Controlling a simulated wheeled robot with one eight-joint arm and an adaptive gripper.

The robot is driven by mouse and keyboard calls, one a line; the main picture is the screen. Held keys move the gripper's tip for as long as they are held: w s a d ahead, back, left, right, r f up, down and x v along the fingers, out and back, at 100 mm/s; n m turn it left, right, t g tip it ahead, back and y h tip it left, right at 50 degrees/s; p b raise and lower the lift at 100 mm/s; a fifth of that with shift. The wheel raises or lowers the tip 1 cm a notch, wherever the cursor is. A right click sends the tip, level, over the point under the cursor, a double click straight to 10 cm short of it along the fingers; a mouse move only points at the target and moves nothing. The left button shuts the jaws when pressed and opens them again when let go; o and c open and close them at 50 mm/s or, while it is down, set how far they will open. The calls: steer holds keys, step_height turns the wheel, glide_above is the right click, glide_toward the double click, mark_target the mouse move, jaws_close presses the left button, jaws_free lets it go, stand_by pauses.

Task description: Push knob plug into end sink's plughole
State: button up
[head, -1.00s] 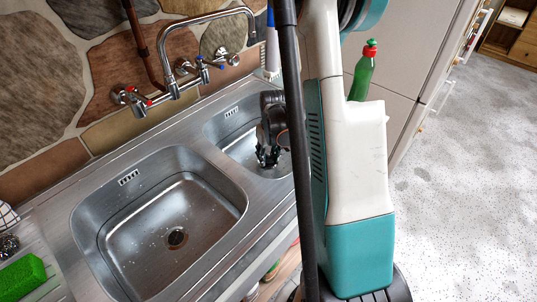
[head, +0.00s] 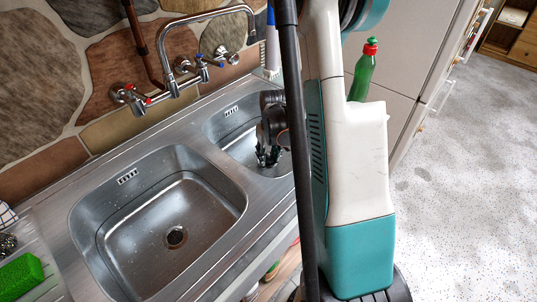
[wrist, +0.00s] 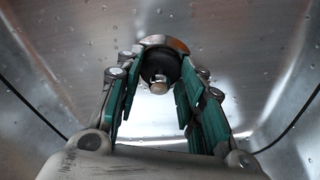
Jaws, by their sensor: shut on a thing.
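The end sink (head: 225,112) is the smaller basin at the right of the steel counter, partly hidden behind my arm. My gripper (head: 267,157) is low inside it, pointing down. In the wrist view my gripper (wrist: 160,92) has its teal-padded fingers closed around the knob plug (wrist: 158,68), a dark round plug with a small pale metal knob. A shiny, partly brownish rim shows just beyond the plug. The end sink's plughole is hidden, and I cannot tell whether the plug is seated in it.
The larger sink (head: 85,225) at left is empty, with an open drain. Taps (head: 180,70) stand along the stone wall. A green sponge (head: 20,276) lies on the drainer at far left. A green bottle (head: 363,72) shows behind my arm.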

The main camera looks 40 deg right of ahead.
steer(key=shift+f, duration=0.1)
steer(key=o, duration=1.2)
steer(key=r, duration=0.4)
steer(key=s+r, duration=0.1)
steer(key=r, duration=0.7)
steer(key=shift+s+a, duration=0.2)
steer(key=shift+s, duration=0.15)
